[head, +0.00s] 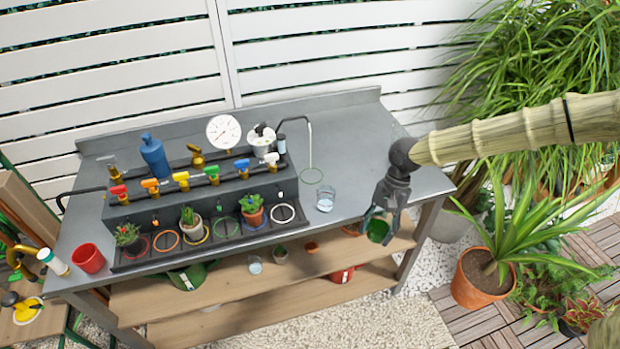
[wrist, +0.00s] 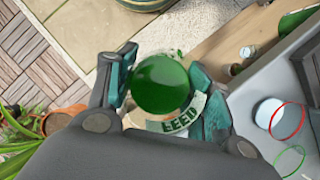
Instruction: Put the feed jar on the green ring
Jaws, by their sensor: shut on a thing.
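The feed jar, green with a pale label reading FEED, shows in the wrist view (wrist: 160,84) and in the head view (head: 378,230). My gripper (head: 376,222) is shut on it, with a finger on each side. It holds the jar just off the bench's front right edge, over the gravel side. A green ring (head: 312,184) lies flat on the bench below a bent tube, left of my gripper. Another green ring (head: 226,236) is on the dark tray among other coloured rings. A green ring (wrist: 290,174) is partly cut off in the wrist view.
A clear glass (head: 325,204) stands between my gripper and the tray. The grey bench (head: 352,160) is clear at its back right. The tray holds small potted plants below a row of coloured taps. A red cup (head: 88,258) stands at far left.

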